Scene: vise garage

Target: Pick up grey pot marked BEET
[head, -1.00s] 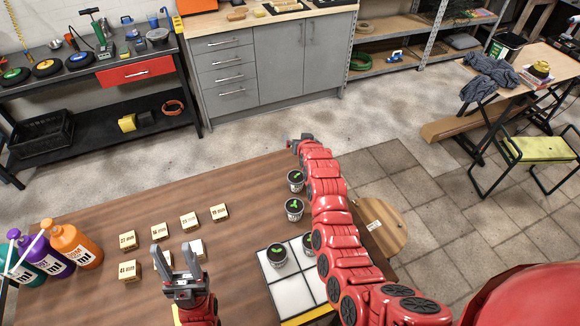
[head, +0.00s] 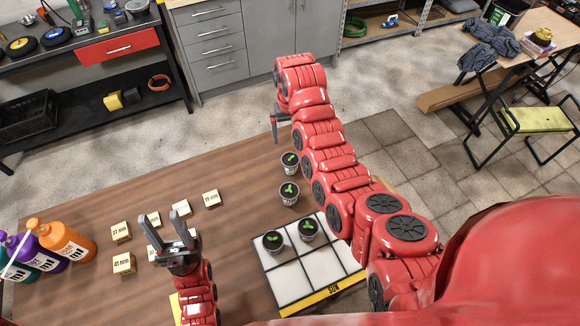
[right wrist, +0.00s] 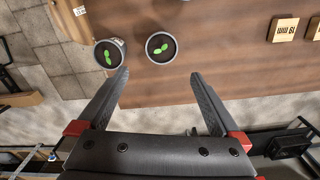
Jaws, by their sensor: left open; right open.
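Several small grey pots with dark soil and green sprouts are in the head view. One pot (head: 290,159) stands near the table's far edge and another pot (head: 289,193) stands just nearer. Two more pots, one at left (head: 272,242) and one at right (head: 308,229), stand on the white gridded tray (head: 296,283). No BEET marking is readable. My right gripper (head: 277,130) is open and empty, beyond the farthest pot. In the right wrist view, two pots, left (right wrist: 109,53) and right (right wrist: 161,47), lie beyond its open fingers (right wrist: 162,82). My left gripper (head: 175,228) is open and empty over the table.
Wooden number blocks (head: 122,263) stand around my left gripper. Orange (head: 62,240) and other bottles stand at the table's left end. The tray has a yellow SUN edge (head: 333,288). The wooden table (head: 235,215) is clear between blocks and pots.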

